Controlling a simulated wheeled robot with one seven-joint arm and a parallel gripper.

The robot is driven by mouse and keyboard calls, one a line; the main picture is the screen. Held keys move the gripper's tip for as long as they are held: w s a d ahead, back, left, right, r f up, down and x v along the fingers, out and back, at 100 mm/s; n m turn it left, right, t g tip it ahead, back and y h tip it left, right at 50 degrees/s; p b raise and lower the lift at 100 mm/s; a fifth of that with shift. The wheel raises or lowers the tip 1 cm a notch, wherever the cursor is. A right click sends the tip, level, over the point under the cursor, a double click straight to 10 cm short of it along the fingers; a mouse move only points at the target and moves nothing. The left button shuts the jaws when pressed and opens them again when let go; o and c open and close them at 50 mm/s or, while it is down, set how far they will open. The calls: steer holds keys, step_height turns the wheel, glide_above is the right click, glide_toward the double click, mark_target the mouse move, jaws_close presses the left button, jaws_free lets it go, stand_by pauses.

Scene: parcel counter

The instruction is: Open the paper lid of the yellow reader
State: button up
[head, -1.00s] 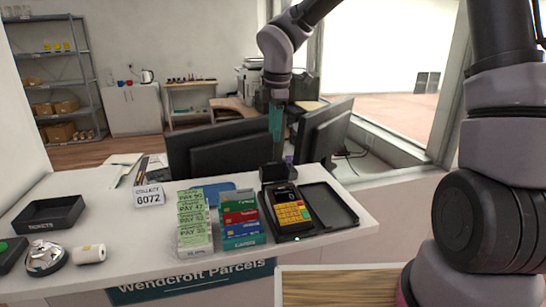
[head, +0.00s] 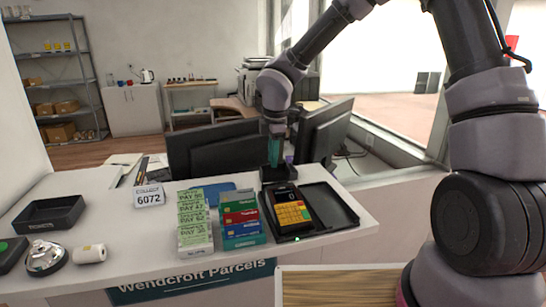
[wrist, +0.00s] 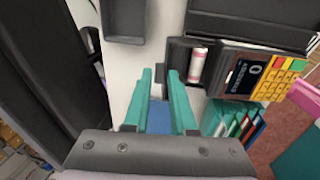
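The yellow reader (head: 291,211), dark with yellow, orange and red keys, lies on the counter; the wrist view also shows it at the right (wrist: 265,78). Its paper compartment at the far end is open in the wrist view, with a white, red-banded paper roll (wrist: 198,65) inside. A dark flap, seemingly the paper lid (head: 272,173), stands upright at that end in the head view. My gripper (head: 274,164) points down just behind it. Its teal fingers are apart and empty in the wrist view (wrist: 160,75), beside the compartment. I cannot tell whether a finger touches the lid.
A black tray (head: 343,207) lies right of the reader. A card rack (head: 240,219) and green ticket stack (head: 195,218) stand to its left. Two monitors (head: 215,153) (head: 325,128) rise close behind the counter. Bare counter (head: 125,225) lies farther left.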

jaws_close()
steer(key=shift+w+a+f+g+h, duration=0.15)
steer(key=shift+w+f+g+h, duration=0.1)
steer(key=shift+w+g, duration=0.4)
steer(key=shift+w+a+f+g+h, duration=0.1)
steer(key=shift+w+f+g+h, duration=0.15)
steer(key=shift+g, duration=0.65)
steer(key=shift+w+a+f+g+h, duration=0.2)
steer(key=shift+w+g, duration=0.35)
steer(key=shift+g, duration=0.2)
steer(key=o, duration=0.6)
jaws_free()
steer(key=shift+c, duration=0.2)
steer(key=v, duration=1)
steer(key=shift+r, duration=0.4)
